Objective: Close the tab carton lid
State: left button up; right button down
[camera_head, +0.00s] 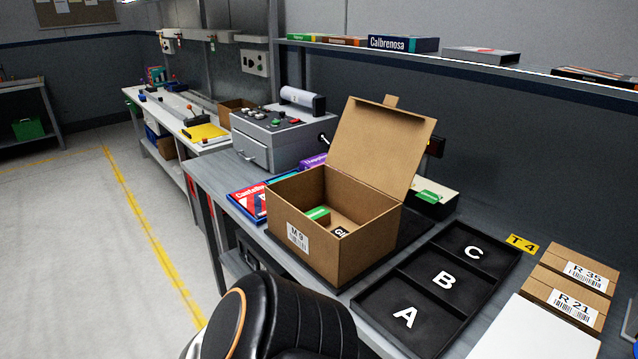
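The tab carton (378,242) is a brown cardboard box with a white label reading M 9, standing on a black mat on the grey workbench. Its lid (378,143) is open, standing up at the back and leaning away to the right. A small tab (390,101) sticks up from the lid's top edge. Inside lie a green-and-white item (318,215) and a dark item with white letters (340,232). Neither of my grippers shows in the head view.
A black tray (428,343) marked A, B and C lies right of the carton. Brown boxes R 35 (552,262) and R 21 (538,292) lie farther right. A grey machine (256,152) stands behind left.

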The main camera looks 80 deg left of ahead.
aim_at(383, 148)
jog(key=u, duration=2.4)
